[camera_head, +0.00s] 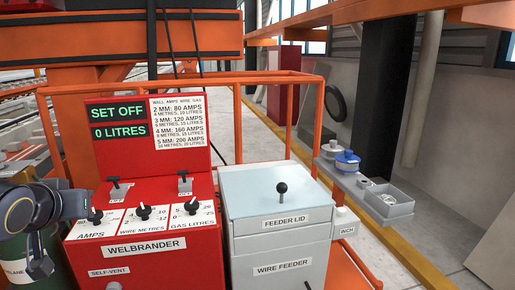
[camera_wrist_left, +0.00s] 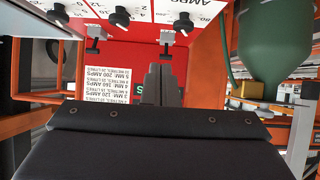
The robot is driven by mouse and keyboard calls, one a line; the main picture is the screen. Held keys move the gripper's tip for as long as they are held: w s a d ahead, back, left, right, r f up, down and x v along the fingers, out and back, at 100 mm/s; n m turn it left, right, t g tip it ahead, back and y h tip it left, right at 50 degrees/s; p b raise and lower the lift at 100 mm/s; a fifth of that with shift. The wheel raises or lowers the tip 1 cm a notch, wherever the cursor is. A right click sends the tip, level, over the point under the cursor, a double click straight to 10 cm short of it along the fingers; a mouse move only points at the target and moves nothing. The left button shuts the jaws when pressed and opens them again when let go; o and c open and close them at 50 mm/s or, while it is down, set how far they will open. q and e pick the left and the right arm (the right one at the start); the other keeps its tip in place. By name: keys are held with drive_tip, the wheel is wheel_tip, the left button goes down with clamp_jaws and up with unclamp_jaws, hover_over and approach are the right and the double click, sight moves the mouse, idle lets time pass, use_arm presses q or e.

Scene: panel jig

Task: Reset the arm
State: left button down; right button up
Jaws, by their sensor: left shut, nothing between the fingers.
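My left arm comes in from the left edge of the head view, and its dark gripper (camera_head: 40,266) hangs beside the left side of the red Welbrander panel (camera_head: 150,266). In the left wrist view my left gripper (camera_wrist_left: 160,72) is shut and empty, with the red panel behind it. That view shows the panel upside down. The amps knob (camera_head: 95,215) is close to the arm. The wire metres knob (camera_head: 143,211) and gas litres knob (camera_head: 191,207) are further right. My right gripper is in neither view.
The display (camera_head: 118,121) reads SET OFF and 0 LITRES. Two switches (camera_head: 118,189) stand behind the knobs. A grey wire feeder (camera_head: 280,245) with a knobbed lid (camera_head: 255,190) is on the right. A green cylinder (camera_wrist_left: 275,40) stands beside the panel. Orange rails surround the unit.

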use_arm(q)
drive_tip(key=s+d+f+m+g+h, duration=0.1)
drive_tip(key=s+d+f+g+h, duration=0.25)
drive_tip(key=s+d+f, duration=0.6)
drive_tip(key=s+d+f+m+g+h, duration=0.15)
drive_tip(key=s+d+f+h, duration=0.25)
drive_tip(key=s+d+f, duration=0.55)
wheel_tip(320, 180, up, 11)
drive_tip(key=a+p, duration=0.2)
drive_tip(key=p, duration=1.2)
drive_tip(key=shift+w+a+f+n+y+p, duration=0.2)
drive_tip(key=shift+a+n+y+p, duration=0.15)
drive_tip(key=shift+n+p, duration=0.1)
drive_tip(key=shift+a, duration=0.1)
